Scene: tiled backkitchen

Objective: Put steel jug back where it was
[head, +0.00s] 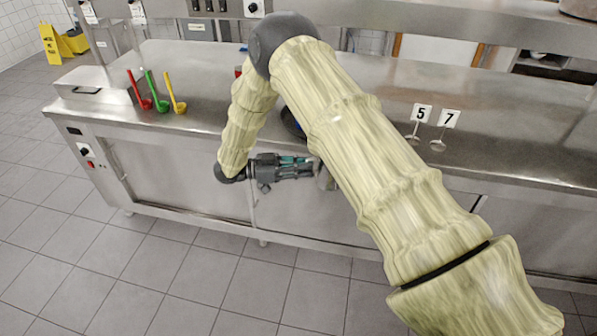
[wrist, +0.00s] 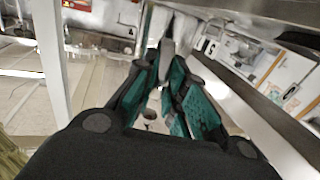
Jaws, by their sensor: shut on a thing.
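My gripper (head: 311,167) is in front of the counter's front face, below the level of the top, pointing right in the head view. It is shut on a grey metal thing, which I take to be the steel jug (head: 325,179). My forearm hides most of the jug in the head view, so its shape and tilt cannot be told. In the wrist view the teal-padded fingers (wrist: 168,85) come together at a narrow grey piece (wrist: 167,52), probably part of the jug.
The steel counter (head: 370,80) carries red (head: 146,103), green (head: 161,105) and yellow (head: 180,106) ladles at left. Number signs 5 (head: 421,112) and 7 (head: 449,118) stand at right. A dark blue round thing (head: 291,123) is partly hidden behind my arm. The tiled floor in front is clear.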

